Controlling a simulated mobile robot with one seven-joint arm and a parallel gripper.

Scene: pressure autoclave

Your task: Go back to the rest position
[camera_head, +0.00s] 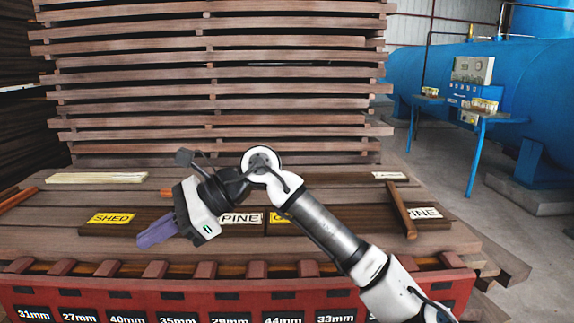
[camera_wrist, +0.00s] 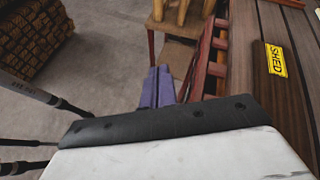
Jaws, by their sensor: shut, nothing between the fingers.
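My gripper (camera_head: 142,241) has purple fingers, shut with nothing between them. In the head view it hangs over the front of the plank bench, pointing down and left, near a dark board with a yellow SHED label (camera_head: 111,218). In the wrist view the purple fingers (camera_wrist: 157,84) show together beyond the white and black gripper body. The SHED label (camera_wrist: 276,60) lies to their right, apart from them. My arm reaches in from the lower right and bends at a raised joint.
A wooden bench (camera_head: 60,241) bears labelled boards and a loose brown stick (camera_head: 399,209). A red slotted rack (camera_head: 150,296) with size labels lines its front. Stacked planks (camera_head: 215,80) rise behind. A blue tank (camera_head: 540,85) and blue table (camera_head: 460,106) stand right, beyond open floor.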

